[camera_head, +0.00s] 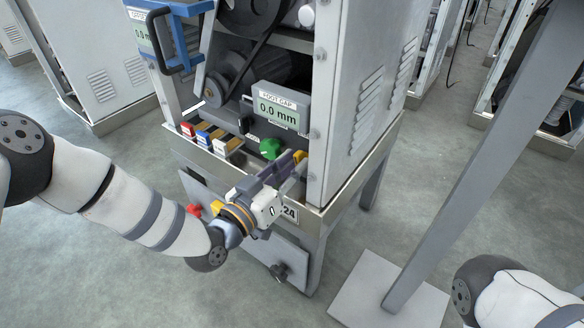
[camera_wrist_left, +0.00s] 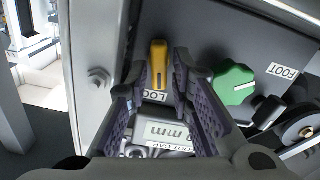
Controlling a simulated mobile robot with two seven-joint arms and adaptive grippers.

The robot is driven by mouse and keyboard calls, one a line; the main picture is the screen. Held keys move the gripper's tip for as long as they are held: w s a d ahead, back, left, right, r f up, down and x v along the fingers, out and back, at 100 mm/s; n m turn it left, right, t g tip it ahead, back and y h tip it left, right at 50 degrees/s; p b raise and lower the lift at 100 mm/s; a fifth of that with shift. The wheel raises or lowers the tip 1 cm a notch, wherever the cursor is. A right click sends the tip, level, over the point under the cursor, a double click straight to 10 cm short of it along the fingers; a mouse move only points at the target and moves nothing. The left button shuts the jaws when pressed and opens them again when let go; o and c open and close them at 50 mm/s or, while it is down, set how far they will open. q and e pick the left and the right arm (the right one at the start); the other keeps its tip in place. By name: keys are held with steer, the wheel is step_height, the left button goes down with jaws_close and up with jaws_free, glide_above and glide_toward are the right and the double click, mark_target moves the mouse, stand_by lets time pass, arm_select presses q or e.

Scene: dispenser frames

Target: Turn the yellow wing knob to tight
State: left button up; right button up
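The yellow wing knob (camera_wrist_left: 158,62) is on the dark panel in the left wrist view, its wing standing nearly upright in the picture. In the head view only a bit of the yellow knob (camera_head: 299,156) shows past my gripper. My left gripper (camera_head: 284,174) reaches to the panel in the head view. In the left wrist view its two purple-padded fingers (camera_wrist_left: 161,78) are apart, with the knob between their tips. I see a gap on both sides of the knob and cannot tell whether either finger touches it. My right gripper is out of view.
A green knob (camera_wrist_left: 231,84) labelled FOOT sits beside the yellow one. The FOOT GAP display (camera_head: 281,106) reads 0.0 mm above. The cabinet's side wall (camera_head: 345,110) is close to my gripper.

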arm_select(q)
jaws_close()
steer(key=shift+s+d+r+m+p, duration=0.1)
steer(key=shift+r+m+p, duration=0.25)
steer(key=shift+m+p, duration=0.75)
steer(key=shift+f+m, duration=0.15)
steer(key=shift+m, duration=0.35)
steer(key=shift+f, duration=0.2)
jaws_free()
